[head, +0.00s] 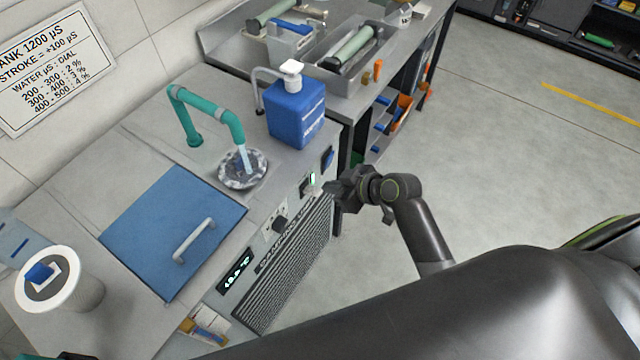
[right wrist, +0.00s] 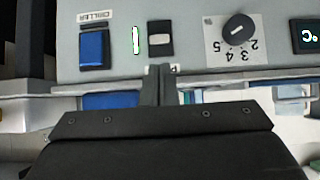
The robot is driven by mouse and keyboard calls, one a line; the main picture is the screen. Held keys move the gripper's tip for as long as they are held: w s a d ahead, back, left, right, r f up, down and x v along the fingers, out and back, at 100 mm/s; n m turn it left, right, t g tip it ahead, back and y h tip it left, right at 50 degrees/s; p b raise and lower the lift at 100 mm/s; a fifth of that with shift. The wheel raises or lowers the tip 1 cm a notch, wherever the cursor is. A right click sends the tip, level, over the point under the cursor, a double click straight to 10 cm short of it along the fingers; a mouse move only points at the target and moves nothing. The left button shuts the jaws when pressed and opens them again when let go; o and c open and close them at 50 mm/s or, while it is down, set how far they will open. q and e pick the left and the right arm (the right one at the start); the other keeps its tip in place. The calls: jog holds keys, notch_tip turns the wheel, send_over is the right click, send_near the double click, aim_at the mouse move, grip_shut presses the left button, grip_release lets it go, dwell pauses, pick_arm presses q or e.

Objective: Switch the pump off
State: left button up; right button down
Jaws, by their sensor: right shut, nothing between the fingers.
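The front panel of the unit carries a small rocker switch with a black and a pale half (right wrist: 160,38). A lit green indicator (right wrist: 136,40) is beside it. A label at the fingertips is mostly hidden; only a letter like P shows. My right gripper (right wrist: 160,84) is shut and empty, its fingertips just below the rocker in the right wrist view; I cannot tell if they touch the panel. In the head view my right gripper (head: 341,190) is at the panel's right part, close to the lit indicator (head: 313,179). Water runs from the teal spout (head: 238,130). My left gripper is not in view.
A blue switch (right wrist: 92,47) labelled CHILLER and a numbered dial (right wrist: 238,28) flank the rocker. A temperature display (head: 236,270) is farther along. A blue jug (head: 296,112) stands on the counter above the panel. The floor at right is clear.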

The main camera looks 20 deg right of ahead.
aim_at(320, 193)
jog(key=shift+x, duration=2.35)
